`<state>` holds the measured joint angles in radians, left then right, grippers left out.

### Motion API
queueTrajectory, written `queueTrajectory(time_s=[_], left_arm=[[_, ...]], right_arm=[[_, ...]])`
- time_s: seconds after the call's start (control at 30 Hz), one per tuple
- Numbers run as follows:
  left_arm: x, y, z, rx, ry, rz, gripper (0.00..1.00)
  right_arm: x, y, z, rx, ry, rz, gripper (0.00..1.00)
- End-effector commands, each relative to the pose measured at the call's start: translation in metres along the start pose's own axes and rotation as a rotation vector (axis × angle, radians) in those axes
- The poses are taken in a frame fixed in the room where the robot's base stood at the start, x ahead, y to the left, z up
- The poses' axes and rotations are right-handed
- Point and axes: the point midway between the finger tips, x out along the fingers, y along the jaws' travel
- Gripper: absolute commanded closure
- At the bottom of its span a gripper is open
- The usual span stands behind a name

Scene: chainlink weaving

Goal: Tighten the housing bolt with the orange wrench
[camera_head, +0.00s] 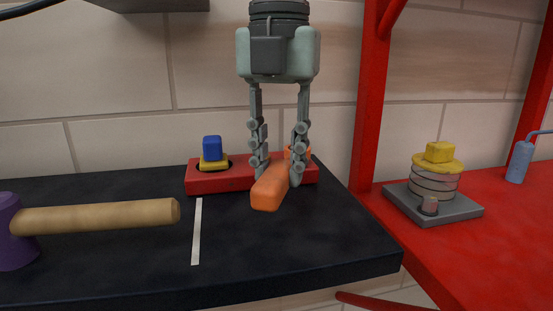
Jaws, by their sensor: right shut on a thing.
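My right gripper (277,176) comes down from the top middle and is shut on the orange wrench (266,195). The wrench's thick orange end points toward me, over the dark bench. Its far part runs back between the fingers to the red holder, partly hidden. I cannot tell whether it still touches the holder. The housing (433,189) stands on a grey plate on the red table at the right. A yellow bolt (439,152) with a block-shaped head and wide flange sits upright on top of it. My left gripper is not in view.
The red holder (200,184) also carries a blue and yellow tool (212,149). A purple-headed mallet (95,217) lies at the left of the dark bench (300,250). A red post (369,90) stands between bench and red table (480,250). A blue can (519,162) stands far right.

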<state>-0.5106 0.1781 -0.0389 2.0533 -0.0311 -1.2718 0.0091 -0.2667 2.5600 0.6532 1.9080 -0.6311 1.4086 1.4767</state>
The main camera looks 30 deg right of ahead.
Motion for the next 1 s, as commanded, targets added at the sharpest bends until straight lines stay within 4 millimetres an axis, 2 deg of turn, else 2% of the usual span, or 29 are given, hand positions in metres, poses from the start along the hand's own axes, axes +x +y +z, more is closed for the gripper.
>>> queueTrajectory(time_s=[0.27, 1.0], left_arm=[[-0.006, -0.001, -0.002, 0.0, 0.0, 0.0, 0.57], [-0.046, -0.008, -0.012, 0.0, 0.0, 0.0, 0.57]], right_arm=[[-0.008, 0.0, 0.0, -0.001, -0.001, 0.001, 1.0], [-0.06, 0.0, 0.0, -0.001, 0.0, 0.001, 1.0]])
